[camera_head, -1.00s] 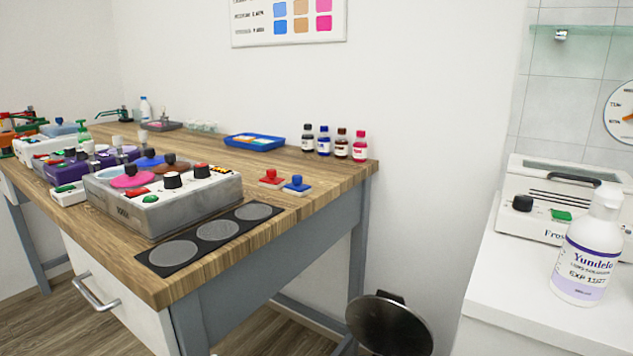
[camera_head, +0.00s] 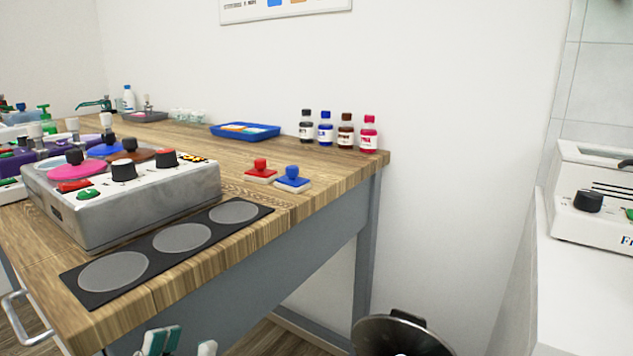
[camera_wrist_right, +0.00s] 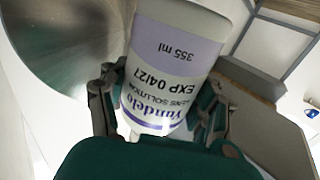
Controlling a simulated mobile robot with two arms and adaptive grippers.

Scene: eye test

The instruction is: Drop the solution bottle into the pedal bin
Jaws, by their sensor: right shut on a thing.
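The solution bottle (camera_wrist_right: 178,62) fills the middle of the right wrist view. It is white with a pale lilac label that reads upside down. My right gripper (camera_wrist_right: 160,98) is shut on it, with a finger on each side. The bottle's cap end is hidden behind the gripper body. The pedal bin (camera_head: 398,337) shows at the bottom of the head view as a round dark disc, cut off by the frame edge; its opening is not visible. My left gripper (camera_head: 184,345) shows at the bottom edge, its fingertips apart with nothing seen between them.
A wooden bench (camera_head: 300,205) carries a grey control box (camera_head: 130,195), a black three-disc mat (camera_head: 165,250), two stamps, a blue tray (camera_head: 245,131) and several small bottles. A white counter (camera_head: 580,290) with a machine stands at the right. A round metal surface (camera_wrist_right: 60,45) shows in the wrist view.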

